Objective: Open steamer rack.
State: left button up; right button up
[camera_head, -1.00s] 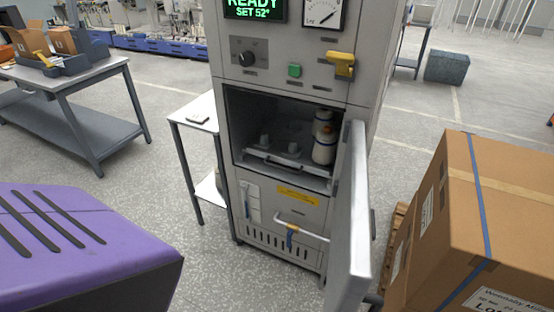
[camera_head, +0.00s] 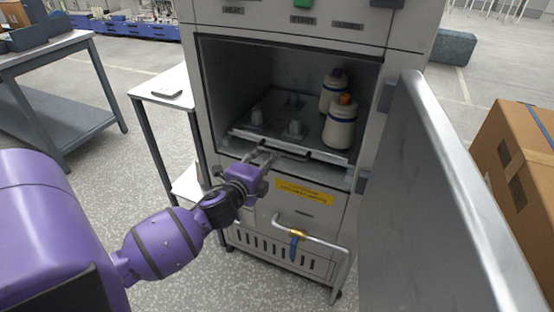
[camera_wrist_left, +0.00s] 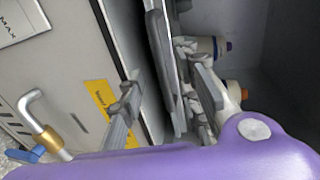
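The steamer's chamber (camera_head: 235,75) stands open, its door (camera_head: 432,200) swung out to the right. Inside is the rack (camera_head: 270,118), a dark tray with upright pegs and a pale front edge with a bar handle (camera_head: 293,154). My left gripper (camera_head: 261,156) is at the rack's front, by the left part of the handle. In the left wrist view its fingers (camera_wrist_left: 165,82) are apart, with the rack's front edge and bar between or just behind them; contact cannot be told. My right gripper is not in view.
Below the chamber are a yellow label (camera_head: 304,192) and a pipe with a blue-handled valve (camera_head: 296,236). A small white side table (camera_head: 160,88) stands left of the steamer. A cardboard box (camera_head: 515,165) stands right, beyond the door.

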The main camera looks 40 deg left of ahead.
pick_arm(q)
jog(key=x, duration=0.7)
jog(key=shift+d+b, duration=0.15)
jog(key=shift+b, duration=0.2)
jog(key=shift+c, duration=0.5)
grip_shut()
